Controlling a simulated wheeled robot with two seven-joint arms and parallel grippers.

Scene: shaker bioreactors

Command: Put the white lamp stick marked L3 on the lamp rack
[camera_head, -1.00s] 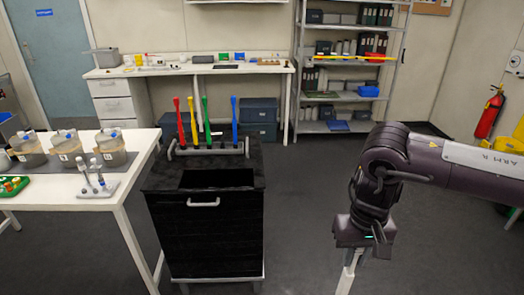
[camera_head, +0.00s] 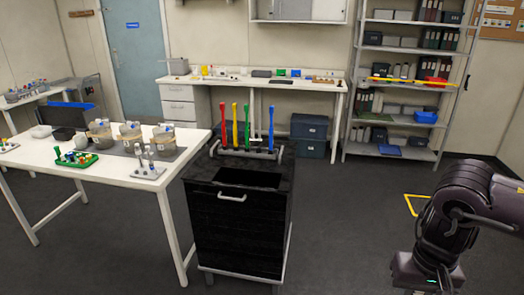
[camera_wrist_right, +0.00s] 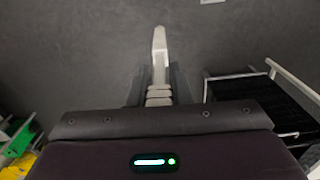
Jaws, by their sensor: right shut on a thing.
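The lamp rack (camera_head: 247,152) is a grey bar stand on top of the black cart. Red (camera_head: 221,125), yellow (camera_head: 235,125), green (camera_head: 247,125) and blue (camera_head: 271,125) sticks stand upright in it, with a gap between green and blue. My right gripper (camera_wrist_right: 158,88) is shut on a white stick (camera_wrist_right: 159,50), seen in the right wrist view pointing away over the floor. No marking on it is readable. In the head view my right arm is at the lower right, well apart from the rack, with its fingers cut off. My left gripper is not in view.
The black cart (camera_head: 238,225) has a handle and a recess in its top. A white table (camera_head: 110,172) with several jars and a green tray (camera_head: 76,159) is to its left. A shelf unit (camera_head: 405,80) stands behind. Open floor lies between cart and arm.

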